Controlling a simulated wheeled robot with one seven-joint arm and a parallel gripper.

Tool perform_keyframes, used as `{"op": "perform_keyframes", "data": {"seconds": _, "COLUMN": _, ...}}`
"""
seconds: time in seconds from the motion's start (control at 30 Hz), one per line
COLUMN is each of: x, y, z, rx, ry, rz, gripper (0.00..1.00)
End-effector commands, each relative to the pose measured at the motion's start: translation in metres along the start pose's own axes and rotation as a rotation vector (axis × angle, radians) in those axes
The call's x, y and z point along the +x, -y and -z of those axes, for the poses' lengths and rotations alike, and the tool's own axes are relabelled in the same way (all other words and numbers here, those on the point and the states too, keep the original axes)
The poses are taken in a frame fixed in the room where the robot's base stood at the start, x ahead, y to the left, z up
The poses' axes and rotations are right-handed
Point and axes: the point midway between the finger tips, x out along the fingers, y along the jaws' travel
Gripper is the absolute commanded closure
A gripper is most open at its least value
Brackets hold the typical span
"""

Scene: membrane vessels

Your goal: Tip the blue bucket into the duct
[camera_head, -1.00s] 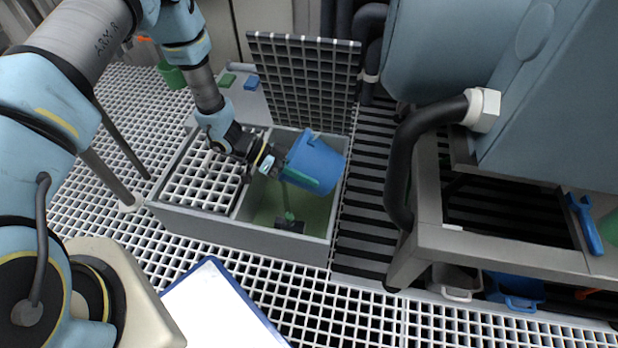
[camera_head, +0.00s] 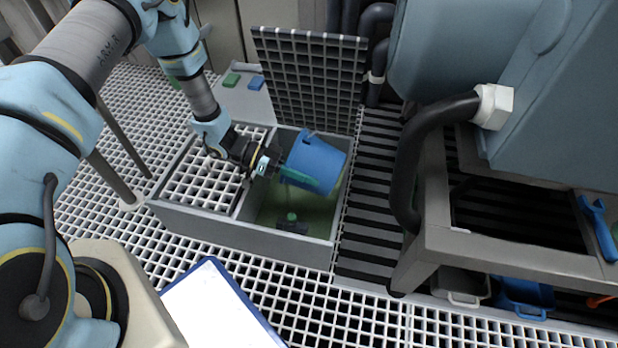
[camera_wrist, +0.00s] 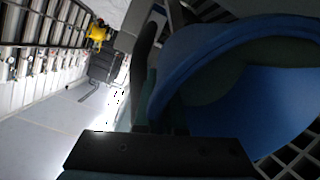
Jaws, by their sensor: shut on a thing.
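The blue bucket (camera_head: 317,162) is tilted over the open right compartment of the grey duct (camera_head: 262,237). Green liquid and a small dark fitting with a green top (camera_head: 291,222) show inside that compartment. My gripper (camera_head: 275,166) is shut on the bucket at its left side, where a green strip shows. In the wrist view the bucket's blue rim and wall (camera_wrist: 255,100) fill the right side, close to my gripper. I cannot tell how much is in the bucket.
A grid lid (camera_head: 312,80) stands upright behind the open compartment; white grating (camera_head: 205,182) covers the left one. A black hose (camera_head: 412,165) and a grey bench (camera_head: 500,245) stand to the right. A blue-edged white board (camera_head: 215,310) lies in front.

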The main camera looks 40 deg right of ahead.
Motion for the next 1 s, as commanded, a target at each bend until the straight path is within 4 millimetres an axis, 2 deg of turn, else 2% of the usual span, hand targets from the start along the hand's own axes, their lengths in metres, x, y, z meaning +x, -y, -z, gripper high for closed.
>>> {"op": "perform_keyframes", "data": {"seconds": 0.53, "x": -0.003, "y": 0.002, "z": -0.002, "rx": 0.000, "ry": -0.019, "rz": -0.007, "gripper": 1.00}}
{"op": "perform_keyframes", "data": {"seconds": 1.0, "x": -0.022, "y": 0.009, "z": -0.014, "rx": -0.010, "ry": -0.127, "rz": -0.051, "gripper": 1.00}}
